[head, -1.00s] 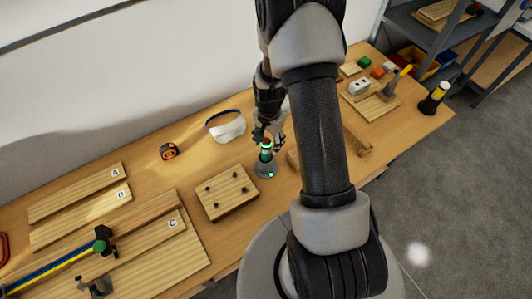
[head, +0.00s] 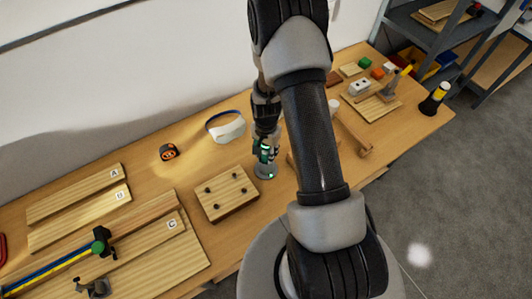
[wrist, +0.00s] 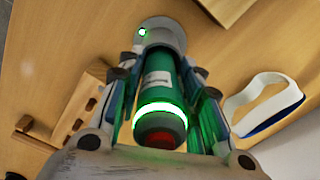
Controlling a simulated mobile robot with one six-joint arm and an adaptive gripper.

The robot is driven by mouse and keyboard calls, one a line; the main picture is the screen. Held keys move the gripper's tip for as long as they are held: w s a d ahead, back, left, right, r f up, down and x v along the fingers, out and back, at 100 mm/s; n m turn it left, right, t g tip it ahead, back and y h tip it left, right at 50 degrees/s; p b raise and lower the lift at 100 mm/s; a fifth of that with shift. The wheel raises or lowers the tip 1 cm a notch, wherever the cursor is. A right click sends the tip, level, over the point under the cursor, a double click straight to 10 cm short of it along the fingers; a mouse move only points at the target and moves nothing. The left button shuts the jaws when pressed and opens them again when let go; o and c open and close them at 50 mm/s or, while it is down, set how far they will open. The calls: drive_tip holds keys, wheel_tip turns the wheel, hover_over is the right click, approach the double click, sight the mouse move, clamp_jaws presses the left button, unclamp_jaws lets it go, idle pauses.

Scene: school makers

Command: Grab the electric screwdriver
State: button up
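The electric screwdriver, a green cylinder with a pale label, a lit green ring and a red end cap, stands upright in a round grey base (head: 265,172) on the bench. In the wrist view the screwdriver (wrist: 160,90) points toward the camera, its lower end in the grey base (wrist: 160,30). My gripper (head: 265,152) is lowered around it, fingers pointing down. In the wrist view my gripper (wrist: 163,65) has one finger on each side of the green body, very close to it. The fingers look open; whether the pads touch the body is not clear.
A wooden block with dark pegs (head: 227,193) is left of the base. A white visor (head: 226,127) and an orange tape measure (head: 168,152) lie behind and left. A wooden piece (head: 353,135) is to the right. Boards and a clamp (head: 99,241) fill the left bench.

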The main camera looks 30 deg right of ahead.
clamp_jaws()
idle(0.3)
